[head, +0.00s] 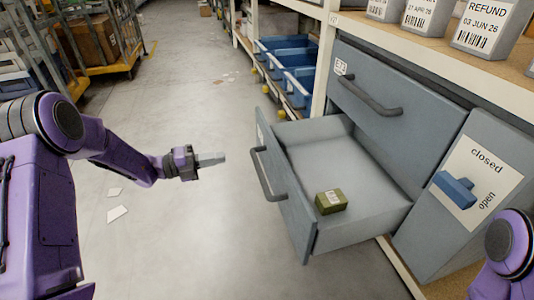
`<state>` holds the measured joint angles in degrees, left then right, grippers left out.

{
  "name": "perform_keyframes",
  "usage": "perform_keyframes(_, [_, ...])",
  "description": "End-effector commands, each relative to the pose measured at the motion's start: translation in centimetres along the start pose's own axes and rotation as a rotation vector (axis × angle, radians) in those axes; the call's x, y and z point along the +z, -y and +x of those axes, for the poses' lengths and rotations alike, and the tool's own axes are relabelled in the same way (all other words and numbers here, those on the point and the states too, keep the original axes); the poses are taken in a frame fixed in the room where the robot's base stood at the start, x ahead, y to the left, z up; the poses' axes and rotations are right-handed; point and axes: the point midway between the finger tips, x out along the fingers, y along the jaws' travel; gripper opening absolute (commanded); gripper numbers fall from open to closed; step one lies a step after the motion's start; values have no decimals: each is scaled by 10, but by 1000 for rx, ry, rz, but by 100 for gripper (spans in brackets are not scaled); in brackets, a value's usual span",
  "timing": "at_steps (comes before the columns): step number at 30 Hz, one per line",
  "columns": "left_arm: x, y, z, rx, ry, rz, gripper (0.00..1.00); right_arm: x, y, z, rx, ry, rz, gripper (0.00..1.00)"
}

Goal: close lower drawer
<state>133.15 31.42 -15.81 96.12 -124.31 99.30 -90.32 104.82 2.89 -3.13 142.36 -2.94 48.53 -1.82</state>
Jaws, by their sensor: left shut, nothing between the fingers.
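The lower drawer (360,238) of a grey cabinet is pulled out. Its front with a dark bar handle (266,176) faces left. A small green box with a label (331,201) lies inside the drawer near its front. The upper drawer (392,92) is shut and has its own handle. My left gripper (222,157) is shut and empty, in the air to the left of the lower drawer's handle, with a gap between them. My right gripper is out of view; only a purple part of my right arm shows at the bottom right.
A panel marked closed and open, with a blue lever (455,188), stands right of the drawers. Blue bins (298,86) sit on a rack behind. Labelled grey containers (484,25) stand on the shelf above. Open floor (190,80) lies to the left, with paper scraps.

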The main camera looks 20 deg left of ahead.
Motion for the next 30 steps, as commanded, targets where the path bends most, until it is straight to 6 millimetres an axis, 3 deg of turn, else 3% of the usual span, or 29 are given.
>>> perform_keyframes(5, [-1, -3, 26, 0, -11, 0, 0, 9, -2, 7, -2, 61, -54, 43])
perform_keyframes(18, [-2, -5, 120, 1, -10, 1, 0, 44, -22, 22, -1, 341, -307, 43])
perform_keyframes(24, [-1, -2, 139, 0, -7, 0, 0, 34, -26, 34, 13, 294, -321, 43])
perform_keyframes(30, [-1, 1, 143, -1, -5, -1, 0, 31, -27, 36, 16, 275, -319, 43])
